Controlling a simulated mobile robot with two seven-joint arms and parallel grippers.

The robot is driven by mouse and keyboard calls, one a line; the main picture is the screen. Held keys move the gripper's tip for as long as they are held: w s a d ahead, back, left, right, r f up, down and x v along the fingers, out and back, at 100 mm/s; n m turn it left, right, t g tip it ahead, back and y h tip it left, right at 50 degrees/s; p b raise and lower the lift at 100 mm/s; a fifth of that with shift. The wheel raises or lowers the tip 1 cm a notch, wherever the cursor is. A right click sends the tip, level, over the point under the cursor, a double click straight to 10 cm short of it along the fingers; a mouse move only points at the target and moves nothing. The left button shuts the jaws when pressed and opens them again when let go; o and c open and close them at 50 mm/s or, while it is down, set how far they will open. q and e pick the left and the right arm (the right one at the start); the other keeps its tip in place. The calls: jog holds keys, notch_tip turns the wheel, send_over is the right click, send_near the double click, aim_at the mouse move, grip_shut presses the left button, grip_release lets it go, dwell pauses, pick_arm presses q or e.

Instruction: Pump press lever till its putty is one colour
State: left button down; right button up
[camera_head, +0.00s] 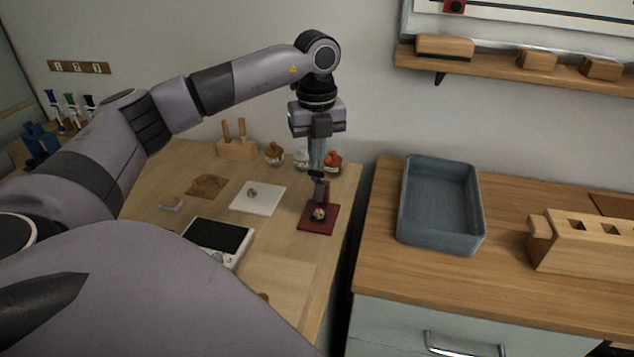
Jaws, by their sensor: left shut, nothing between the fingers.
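The press (325,197) has a dark red base and upright and stands near the right edge of the wooden table. Its dark lever (317,175) sits at the top. A small lump of putty (319,213) lies low on the press; it looks mottled brown and pale, too small to tell its colours well. My left gripper (317,166) points straight down, shut and empty, its fingertips right at or just above the lever. I cannot tell whether they touch it. My right gripper is not in view.
Behind the press stand jars with orange (333,160) and brown (274,153) contents. A white tile (258,198) with a small lump and a scale with a dark plate (218,237) lie left. A grey-blue tray (440,242) stands on the right counter, across a gap.

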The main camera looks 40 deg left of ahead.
pick_arm(q)
jog(key=shift+s+d+f, duration=0.2)
jog(key=shift+s+f, duration=0.15)
jog(key=shift+f, duration=0.05)
notch_tip(320, 180, down, 5)
jog(key=s+d+b, duration=0.1)
jog(key=s+b, duration=0.1)
jog(key=b, duration=0.1)
jog(key=shift+s+d+f, duration=0.15)
jog(key=shift+s+d, duration=0.1)
jog(key=shift+s, duration=0.1)
dwell(1.4)
jog(key=shift+f+b, duration=0.55)
jog(key=shift+f, duration=0.45)
dwell(1.0)
